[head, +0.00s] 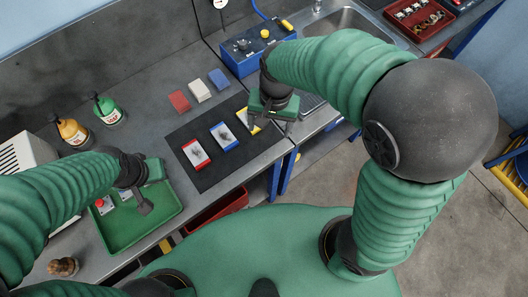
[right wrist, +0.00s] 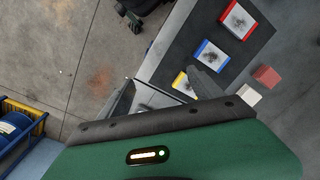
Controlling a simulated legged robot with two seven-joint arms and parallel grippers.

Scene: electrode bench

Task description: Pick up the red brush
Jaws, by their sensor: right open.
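A small red block (head: 179,101), which I take for the red brush, lies on the grey bench behind the dark mat; no bristles can be made out. It also shows in the right wrist view (right wrist: 266,76), right of the mat. A white block (head: 200,91) and a blue block (head: 219,79) lie in a row beside it. My right gripper (head: 273,118) is open and empty above the mat's right end, by the yellow-edged plate (head: 246,121), well right of the red block. My left gripper (head: 145,200) hangs over the green tray (head: 150,230); its jaw opening is unclear.
The dark mat (head: 185,135) also holds a red-edged plate (head: 196,154) and a blue-edged plate (head: 225,136), both with dark smudges. A blue box (head: 240,62) with knobs stands behind my right gripper. Orange (head: 72,132) and green (head: 108,112) bottles stand at left.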

